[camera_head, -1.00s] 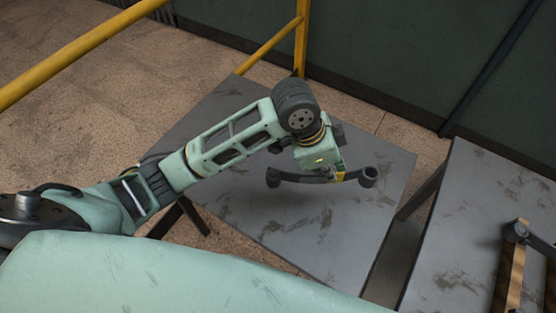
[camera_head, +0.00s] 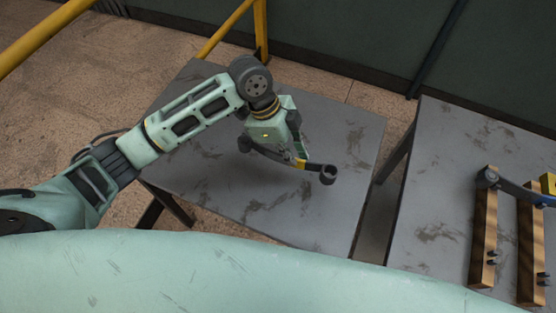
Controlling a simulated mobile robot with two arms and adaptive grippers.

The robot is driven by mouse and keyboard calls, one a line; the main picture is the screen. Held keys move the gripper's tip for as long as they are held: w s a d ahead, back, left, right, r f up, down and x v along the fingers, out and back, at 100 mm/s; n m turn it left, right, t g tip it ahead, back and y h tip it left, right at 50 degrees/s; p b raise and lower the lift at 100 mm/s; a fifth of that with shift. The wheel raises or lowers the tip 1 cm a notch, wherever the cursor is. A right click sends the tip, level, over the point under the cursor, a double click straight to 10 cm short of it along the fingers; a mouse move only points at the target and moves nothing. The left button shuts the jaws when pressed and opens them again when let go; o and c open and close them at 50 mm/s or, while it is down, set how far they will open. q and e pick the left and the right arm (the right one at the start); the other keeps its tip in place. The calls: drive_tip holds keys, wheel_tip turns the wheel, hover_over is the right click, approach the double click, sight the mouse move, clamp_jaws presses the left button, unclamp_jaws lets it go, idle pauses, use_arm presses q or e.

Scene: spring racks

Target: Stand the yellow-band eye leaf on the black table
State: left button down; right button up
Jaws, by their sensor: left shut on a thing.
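The yellow-band eye leaf (camera_head: 316,167) is a dark curved bar with a rolled eye at each end and a yellow band near its middle. My left gripper (camera_head: 296,158) is shut on it near the band. The leaf is over the black table (camera_head: 220,185), a dark, scuffed top in the middle of the view. I cannot tell for sure whether the leaf touches the top. My gripper hides part of the leaf. My right gripper is not in view.
A second dark table (camera_head: 430,200) stands at the right, across a narrow gap. It bears a wooden rack (camera_head: 483,235) with another leaf (camera_head: 519,190) with a blue band across it. Yellow rails (camera_head: 228,28) stand behind. The black table's front part is clear.

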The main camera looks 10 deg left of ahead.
use_arm(q)
drive_tip(key=shift+s+a+f, duration=0.15)
drive_tip(key=shift+a+f, duration=0.25)
drive_tip(key=shift+a, duration=0.25)
drive_tip(key=shift+s+a+f, duration=0.15)
drive_tip(key=shift+a+f, duration=0.25)
drive_tip(key=shift+a, duration=0.25)
drive_tip(key=shift+f+p, duration=0.4)
drive_tip(key=shift+f, duration=1.55)
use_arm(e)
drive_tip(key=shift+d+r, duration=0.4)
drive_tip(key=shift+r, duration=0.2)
use_arm(q)
drive_tip(key=c, duration=1.9)
unclamp_jaws()
drive_tip(key=shift+f, duration=0.15)
drive_tip(key=shift+a+r, duration=0.2)
drive_tip(key=shift+r, duration=0.3)
drive_tip(key=v, duration=1.1)
drive_tip(key=shift+b, duration=0.4)
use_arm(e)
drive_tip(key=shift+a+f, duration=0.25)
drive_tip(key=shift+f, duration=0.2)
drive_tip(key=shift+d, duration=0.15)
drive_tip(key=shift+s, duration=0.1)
